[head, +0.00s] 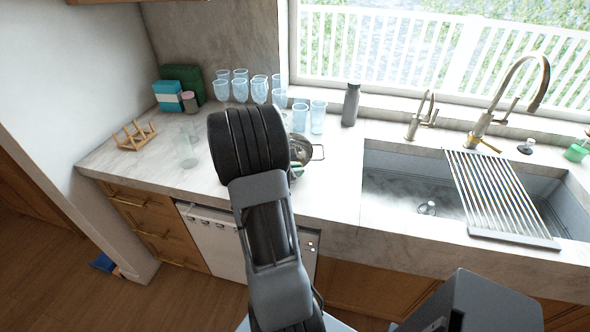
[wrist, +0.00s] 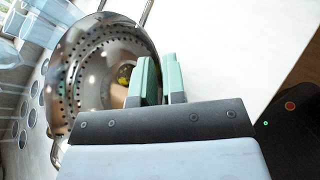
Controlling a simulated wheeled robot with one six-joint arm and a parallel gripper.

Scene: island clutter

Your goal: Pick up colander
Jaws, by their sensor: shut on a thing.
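The colander (wrist: 105,80) is a shiny metal bowl with rows of small holes, filling the left half of the wrist view. In the head view the colander (head: 303,147) shows partly behind my arm, with a wire handle at its right side. My gripper (wrist: 160,78) has pale green fingers closed on the colander's near rim. In the head view only a bit of the green fingers (head: 297,172) shows beside my arm. Something small and yellow-green shows near the fingers in the bowl, too small to name. Whether the colander touches the counter is hidden.
Several glasses (head: 259,90) and a dark bottle (head: 351,104) stand behind. A clear glass (head: 187,152), a wooden rack (head: 134,135) and boxes (head: 168,96) are to the left. The sink (head: 405,190) with a drying rack (head: 497,190) lies right.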

